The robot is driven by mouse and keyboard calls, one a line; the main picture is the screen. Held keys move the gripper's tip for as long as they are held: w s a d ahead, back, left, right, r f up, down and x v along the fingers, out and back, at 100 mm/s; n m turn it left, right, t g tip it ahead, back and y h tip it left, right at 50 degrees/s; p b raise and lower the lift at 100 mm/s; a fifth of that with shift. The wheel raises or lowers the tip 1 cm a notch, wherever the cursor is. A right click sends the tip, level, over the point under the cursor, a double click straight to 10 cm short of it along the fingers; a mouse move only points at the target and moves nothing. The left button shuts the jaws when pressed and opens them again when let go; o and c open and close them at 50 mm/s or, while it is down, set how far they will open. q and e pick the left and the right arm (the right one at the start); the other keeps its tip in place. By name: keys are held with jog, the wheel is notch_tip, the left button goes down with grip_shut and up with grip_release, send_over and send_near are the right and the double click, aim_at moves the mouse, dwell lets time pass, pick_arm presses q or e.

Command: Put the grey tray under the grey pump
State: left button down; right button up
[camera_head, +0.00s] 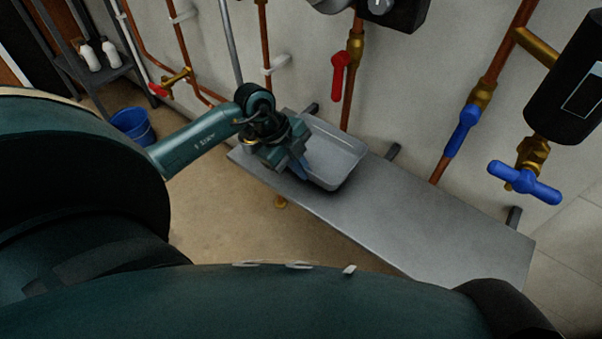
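The grey tray (338,158) is a shallow, empty rectangular pan on the grey metal shelf (440,222), towards the shelf's left end. My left gripper (302,167) is at the tray's left side, with its fingers pointing down by the rim. I cannot tell whether the fingers are closed on the rim or only beside it. A dark unit with a grey round face (380,6) is cut off at the top edge, above and right of the tray. It may be the grey pump, but too little shows to be sure. My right gripper is not in view.
Copper pipes run up the wall, with a red-handled valve (340,75) behind the tray and blue valves (462,130) further right. A black cylinder (572,85) hangs at the right. The shelf right of the tray is clear. A blue bucket (133,126) stands on the floor.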

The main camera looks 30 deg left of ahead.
pick_arm(q)
jog(key=shift+f, duration=1.1)
jog(key=c, duration=2.1)
grip_release()
jog(key=o, duration=0.5)
jog(key=shift+c, duration=0.2)
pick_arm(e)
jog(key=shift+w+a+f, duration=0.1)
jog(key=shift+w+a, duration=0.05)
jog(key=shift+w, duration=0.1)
pick_arm(q)
jog(key=shift+r, duration=0.1)
